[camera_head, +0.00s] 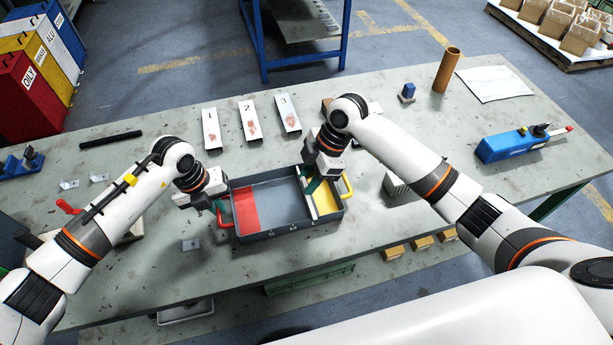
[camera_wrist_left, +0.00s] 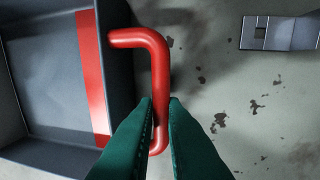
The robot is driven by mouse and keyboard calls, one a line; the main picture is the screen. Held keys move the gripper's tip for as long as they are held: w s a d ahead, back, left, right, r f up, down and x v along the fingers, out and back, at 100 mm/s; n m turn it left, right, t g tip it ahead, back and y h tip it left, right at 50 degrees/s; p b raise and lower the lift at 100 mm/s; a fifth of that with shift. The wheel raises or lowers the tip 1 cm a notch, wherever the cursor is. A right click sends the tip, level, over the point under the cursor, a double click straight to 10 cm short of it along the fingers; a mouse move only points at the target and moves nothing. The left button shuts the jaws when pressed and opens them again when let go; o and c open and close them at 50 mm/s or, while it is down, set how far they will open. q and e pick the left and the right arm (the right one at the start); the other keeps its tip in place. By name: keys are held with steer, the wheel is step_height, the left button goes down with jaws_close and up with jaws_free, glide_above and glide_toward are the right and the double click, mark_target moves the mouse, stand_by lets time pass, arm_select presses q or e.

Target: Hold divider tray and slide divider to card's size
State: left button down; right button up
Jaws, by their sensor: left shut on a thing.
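The dark divider tray (camera_head: 278,234) stands on the table, with a red strip (camera_head: 246,210) at its left end and a yellow area (camera_head: 323,199) at its right. Letters that look like S and M mark its front wall. The pale divider (camera_head: 307,192) crosses it beside the yellow area. My left gripper (camera_head: 222,210) is shut on the tray's red handle, which also shows in the left wrist view (camera_wrist_left: 157,60). My right gripper (camera_head: 312,186) reaches down at the divider; its finger gap is hidden. Three white numbered pieces, 1 (camera_head: 211,128), 2 (camera_head: 248,121) and 3 (camera_head: 287,113), lie behind the tray.
A yellow handle (camera_head: 347,186) is at the tray's right end. A brown tube (camera_head: 446,70), a white sheet (camera_head: 494,84) and a blue tool box (camera_head: 516,146) are at the right. A black bar (camera_head: 111,139) lies at the left. Table between tray and numbered pieces is clear.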

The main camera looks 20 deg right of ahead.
steer(key=shift+o, duration=1.2)
arm_select(q)
steer(key=shift+d, duration=0.1)
arm_select(e)
steer(key=v, duration=1.2)
arm_select(q)
steer(key=c, duration=1.4)
jaws_free()
steer(key=shift+r, duration=0.1)
